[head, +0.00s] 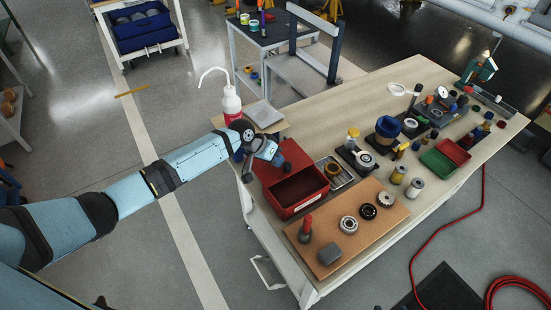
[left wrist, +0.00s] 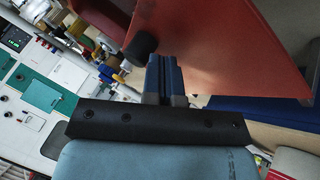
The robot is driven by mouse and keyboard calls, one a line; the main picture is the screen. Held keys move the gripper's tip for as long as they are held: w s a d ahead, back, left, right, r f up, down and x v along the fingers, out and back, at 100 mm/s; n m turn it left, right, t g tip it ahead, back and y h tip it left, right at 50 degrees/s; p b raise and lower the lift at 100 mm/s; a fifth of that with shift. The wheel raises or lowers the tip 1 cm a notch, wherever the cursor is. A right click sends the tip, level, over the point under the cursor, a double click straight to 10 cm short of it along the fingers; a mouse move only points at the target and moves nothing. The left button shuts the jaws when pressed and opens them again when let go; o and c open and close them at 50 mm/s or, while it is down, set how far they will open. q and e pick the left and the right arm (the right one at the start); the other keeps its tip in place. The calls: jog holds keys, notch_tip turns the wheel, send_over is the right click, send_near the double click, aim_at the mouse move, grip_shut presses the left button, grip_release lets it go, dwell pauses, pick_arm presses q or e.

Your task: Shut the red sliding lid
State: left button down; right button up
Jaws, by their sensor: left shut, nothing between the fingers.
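The red box (head: 297,207) sits near the left edge of the workbench, and its front part is open, showing a dark inside. The red sliding lid (head: 294,151) is slid toward the back of the box, partly hidden by my gripper. My left gripper (head: 277,158) is at the lid's left side, shut and empty. In the left wrist view, the shut blue fingers (left wrist: 163,74) lie close to a red surface (left wrist: 205,40) and a black knob (left wrist: 143,45); I cannot tell whether they touch. My right gripper is not in view.
A white bottle with a red label (head: 231,104) stands behind my left wrist. A metal tray (head: 346,180) is right of the box, and a brown board (head: 373,238) with several round parts lies in front. Several tools and small containers fill the bench's right side.

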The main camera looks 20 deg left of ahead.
pick_arm(q)
jog(key=s+d+p, duration=0.5)
jog(key=s+d, duration=0.1)
jog(key=d, duration=0.2)
jog(key=shift+s+p, duration=0.25)
jog(key=shift+p, duration=0.15)
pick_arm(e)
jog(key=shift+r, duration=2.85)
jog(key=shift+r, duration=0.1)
